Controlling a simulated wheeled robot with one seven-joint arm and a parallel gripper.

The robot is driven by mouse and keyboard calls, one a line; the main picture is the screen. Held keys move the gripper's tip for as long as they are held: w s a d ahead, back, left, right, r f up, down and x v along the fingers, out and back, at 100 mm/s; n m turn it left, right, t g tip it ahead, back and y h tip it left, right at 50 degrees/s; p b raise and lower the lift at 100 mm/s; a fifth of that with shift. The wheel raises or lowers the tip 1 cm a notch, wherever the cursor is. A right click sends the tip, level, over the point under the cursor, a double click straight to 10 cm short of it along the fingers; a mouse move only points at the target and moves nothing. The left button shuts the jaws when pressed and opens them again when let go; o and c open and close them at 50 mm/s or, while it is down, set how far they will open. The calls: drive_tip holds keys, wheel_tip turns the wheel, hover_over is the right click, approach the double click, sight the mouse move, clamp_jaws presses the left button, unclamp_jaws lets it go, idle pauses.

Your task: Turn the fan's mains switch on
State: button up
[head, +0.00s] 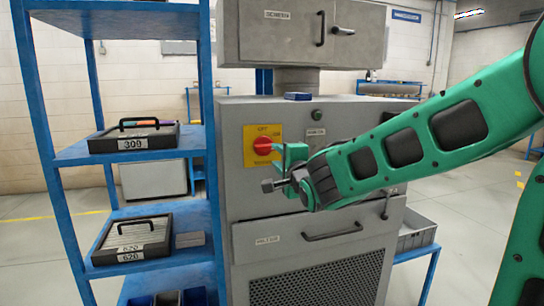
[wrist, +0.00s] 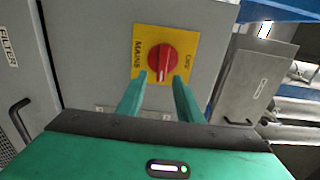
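The mains switch is a red rotary knob on a yellow plate, on the upper left of the grey cabinet's front. My gripper (wrist: 160,80) is open, one finger on each side of the knob's near edge. Contact cannot be told. My gripper (head: 284,156) is in front of the panel.
A blue shelf rack (head: 75,155) holding filter cases (head: 133,137) stands close on the left. Below the switch is a drawer with a dark handle (head: 333,235). A green button (head: 316,115) sits right of the switch. A small blue box (head: 298,96) lies on the cabinet top.

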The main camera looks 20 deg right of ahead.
drive_tip(key=s, duration=0.3)
drive_tip(key=shift+s, duration=0.25)
drive_tip(key=shift+d+f, duration=0.1)
drive_tip(key=shift+d, duration=0.05)
drive_tip(key=s+d+f+n+g+h, duration=0.45)
drive_tip(key=s+d+f+g, duration=0.55)
drive_tip(key=s+d+f, duration=0.5)
drive_tip(key=s+f+n+g+y, duration=0.2)
drive_tip(key=s+f+n+g, duration=0.1)
drive_tip(key=s, duration=0.9)
drive_tip(key=s+f+n+g+y, duration=0.2)
drive_tip(key=s+f+n+g, duration=0.2)
drive_tip(key=s, duration=0.8)
drive_tip(key=shift+d+g+y, duration=0.15)
drive_tip(key=shift+g+y, duration=0.2)
drive_tip(key=shift+g, duration=0.25)
drive_tip(key=shift+w, duration=0.1)
